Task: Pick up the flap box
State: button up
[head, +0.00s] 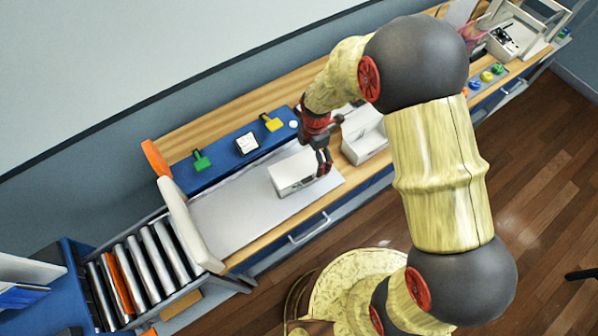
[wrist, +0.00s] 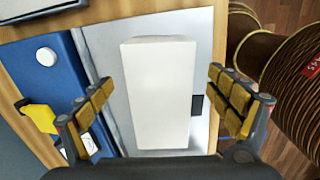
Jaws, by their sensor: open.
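The flap box looks to be the white box (head: 292,172) on the grey mat (head: 232,217) of the workbench. In the wrist view the white box (wrist: 160,95) stands between the two open fingers of my gripper (wrist: 165,105), with a gap on each side. A small dark patch shows at its right edge. In the head view my gripper (head: 322,150) is at the right end of the box, and my wrist hides part of that end. I cannot tell how far above the box the fingertips are.
A blue panel with a green piece (head: 202,161) and a yellow piece (head: 271,122) lies behind the mat. A white open bin (head: 364,140) stands close to the right of my gripper. A roller conveyor (head: 140,265) and an upright white panel (head: 188,225) are at the left.

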aim_at(311, 160)
jog(key=f, duration=0.5)
jog(key=shift+a, duration=0.25)
jog(key=c, duration=1.3)
